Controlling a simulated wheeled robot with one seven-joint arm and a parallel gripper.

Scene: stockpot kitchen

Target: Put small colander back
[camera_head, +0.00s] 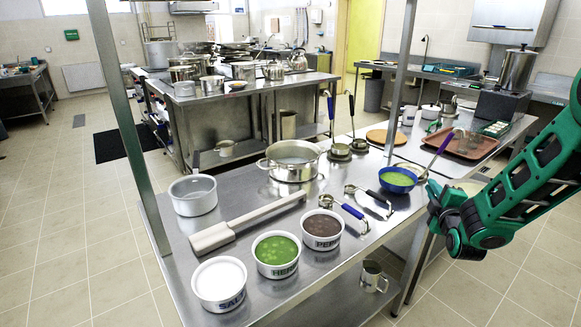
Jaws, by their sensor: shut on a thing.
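My gripper (440,208) is at the right, just beyond the right edge of the near steel table (262,228). Its fingers are shut, and what lies between them is hidden by the green hand. I cannot clearly make out a small colander anywhere in this view. A blue bowl (398,187) with green contents stands on the table just left of my gripper. A dark blue handle (438,150) slants up and right from it.
A steel pot (292,170), a smaller pan (193,203) and bowls of white (220,280), green (277,252) and dark (323,230) contents fill the near table. Ladles (341,148) stand behind. A post (126,120) rises at the left. Tiled floor is free on the left.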

